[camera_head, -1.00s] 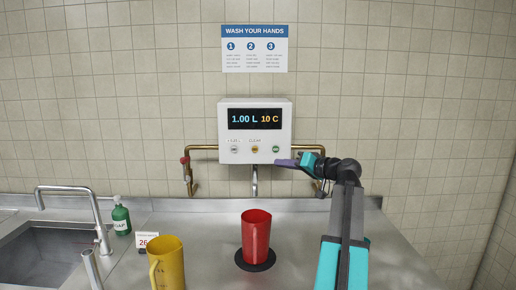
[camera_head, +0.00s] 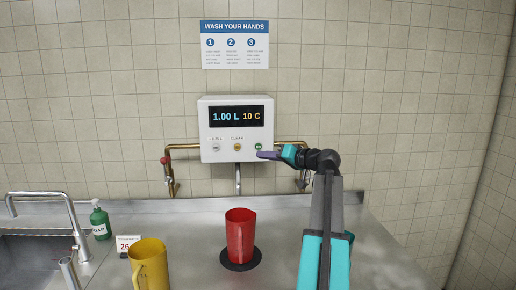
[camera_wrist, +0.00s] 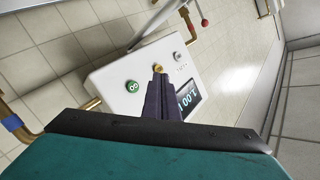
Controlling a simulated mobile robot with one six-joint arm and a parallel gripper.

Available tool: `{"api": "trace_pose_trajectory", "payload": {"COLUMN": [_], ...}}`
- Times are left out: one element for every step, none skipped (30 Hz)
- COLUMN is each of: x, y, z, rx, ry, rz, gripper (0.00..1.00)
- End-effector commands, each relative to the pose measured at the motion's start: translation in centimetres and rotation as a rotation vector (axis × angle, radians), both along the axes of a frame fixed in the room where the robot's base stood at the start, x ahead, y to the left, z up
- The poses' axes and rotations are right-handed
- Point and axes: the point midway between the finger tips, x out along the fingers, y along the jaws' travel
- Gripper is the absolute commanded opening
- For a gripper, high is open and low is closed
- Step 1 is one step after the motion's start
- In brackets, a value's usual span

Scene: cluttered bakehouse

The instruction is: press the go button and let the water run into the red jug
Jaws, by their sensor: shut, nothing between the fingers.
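The white dispenser box (camera_head: 207,140) hangs on the tiled wall, and its display (camera_head: 236,116) reads 1.00 L and 10 C. The green go button (camera_head: 258,146) is the rightmost of three buttons; it also shows in the wrist view (camera_wrist: 133,86). My gripper (camera_head: 262,155) is shut and empty, its tips just below and beside the green button. In the wrist view my fingers (camera_wrist: 158,72) appear over the box face near the amber button (camera_wrist: 158,68); contact cannot be told. The red jug (camera_head: 240,236) stands upright on a round black pad (camera_head: 240,264), below the spout (camera_head: 238,178). No water stream is visible.
A yellow jug (camera_head: 149,264), a small number card (camera_head: 126,245) and a green soap bottle (camera_head: 100,221) stand left of the red jug. A sink with a tap (camera_head: 78,236) is far left. Brass pipes (camera_head: 182,148) flank the box.

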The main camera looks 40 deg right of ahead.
Motion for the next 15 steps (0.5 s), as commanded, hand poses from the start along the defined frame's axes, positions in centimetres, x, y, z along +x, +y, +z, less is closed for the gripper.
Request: {"api": "trace_pose_trajectory", "payload": {"x": [0.5, 0.7, 1.0, 1.3, 1.5, 1.8, 2.0, 2.3, 2.6, 2.8, 3.1, 3.3, 3.5, 3.7, 4.0], "y": [-0.5, -0.7, -0.9, -1.1, -1.3, -1.5, -1.7, -1.9, -2.1, -2.3, -2.5, -2.7, -2.9, -3.1, -3.3], "z": [0.1, 0.1, 0.1, 0.1, 0.1, 0.1, 0.1, 0.1, 0.1, 0.1, 0.1, 0.0, -0.1, -0.2, -0.1], "rx": [0.0, 0.0, 0.0, 0.0, 0.0, 0.001, 0.001, 0.001, 0.0, 0.0, 0.0, 0.0, -0.001, -0.001, -0.001], "ry": [0.0, 0.0, 0.001, 0.001, 0.001, 0.0, 0.0, 0.001, 0.001, 0.001, 0.001, 0.001, 0.001, 0.001, 0.001], "rz": [0.0, 0.0, 0.001, 0.001, 0.001, 0.001, 0.001, 0.002, 0.002, 0.002, 0.002, 0.002, 0.002, 0.002, 0.002], "gripper": [0.0, 0.0, 0.0, 0.0, 0.0, 0.0, 0.0, 0.0, 0.0, 0.0, 0.0, 0.0, 0.0, 0.0, 0.0]}}
